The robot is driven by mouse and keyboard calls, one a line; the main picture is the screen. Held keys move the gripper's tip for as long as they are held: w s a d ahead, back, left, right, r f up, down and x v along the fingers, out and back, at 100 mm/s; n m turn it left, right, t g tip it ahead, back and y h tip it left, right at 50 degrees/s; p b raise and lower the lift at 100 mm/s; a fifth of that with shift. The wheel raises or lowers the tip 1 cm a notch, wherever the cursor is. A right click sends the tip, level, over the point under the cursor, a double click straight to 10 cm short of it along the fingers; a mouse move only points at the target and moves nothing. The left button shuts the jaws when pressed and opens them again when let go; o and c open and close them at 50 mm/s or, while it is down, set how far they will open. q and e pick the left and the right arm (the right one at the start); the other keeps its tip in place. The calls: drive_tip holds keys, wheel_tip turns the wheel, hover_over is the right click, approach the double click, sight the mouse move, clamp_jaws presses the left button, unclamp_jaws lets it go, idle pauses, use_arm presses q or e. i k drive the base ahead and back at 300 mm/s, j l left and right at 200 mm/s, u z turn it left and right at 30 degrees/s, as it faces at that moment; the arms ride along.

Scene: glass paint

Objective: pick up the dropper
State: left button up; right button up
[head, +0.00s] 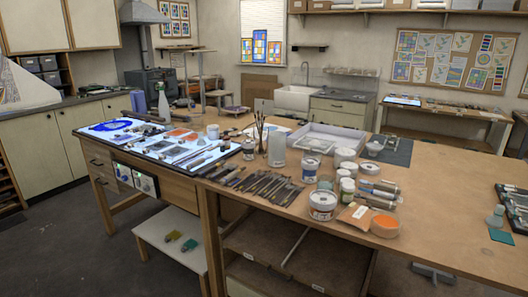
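I cannot make out the dropper for certain; at this distance the small items on the wooden workbench (440,195) are too small and crowded to tell apart. Several slim dark-handled tools (262,186) lie in a row near the bench's front edge. A pale narrow-necked bottle (163,106) stands at the far left, behind the lit panel. Neither of my grippers is in view.
A lit panel (88,132) with scattered pieces covers the bench's left end. Tins (322,204), jars, rollers and an orange-filled dish (386,226) crowd the middle. A white tray (345,140) lies behind. A dark rack (515,208) sits at the right. The right-front benchtop is mostly clear.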

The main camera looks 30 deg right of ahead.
sight(385, 196)
drive_tip(key=z, duration=1.65)
drive_tip(key=i+l+u, duration=0.2)
drive_tip(key=l, duration=0.15)
drive_tip(key=i+l+u, duration=0.2)
drive_tip(key=l, duration=0.15)
drive_tip(key=k, duration=0.1)
